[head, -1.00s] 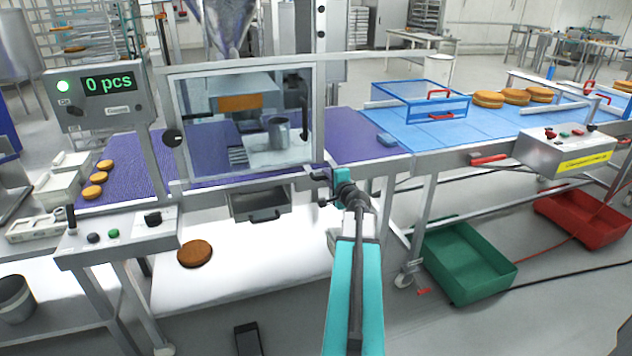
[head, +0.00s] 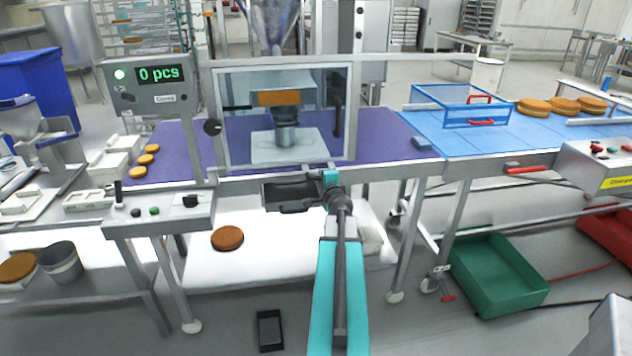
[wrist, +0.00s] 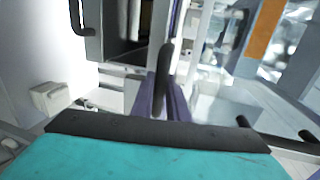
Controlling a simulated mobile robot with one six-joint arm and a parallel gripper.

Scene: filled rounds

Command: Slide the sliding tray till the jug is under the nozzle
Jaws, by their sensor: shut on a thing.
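My gripper (head: 327,178) is at the machine's front edge, below and right of the jug. In the wrist view my gripper (wrist: 163,95) is shut on a dark upright bar, which seems to be the tray's handle (wrist: 166,65). The tray's link to this handle is mostly hidden in the head view.
The clear guard window (head: 232,130) stands in front of the nozzle. A dark open drawer (head: 290,192) sits just left of my gripper. A control box (head: 160,210) is at left. The blue belt (head: 470,140) runs right, with a green crate (head: 495,275) below.

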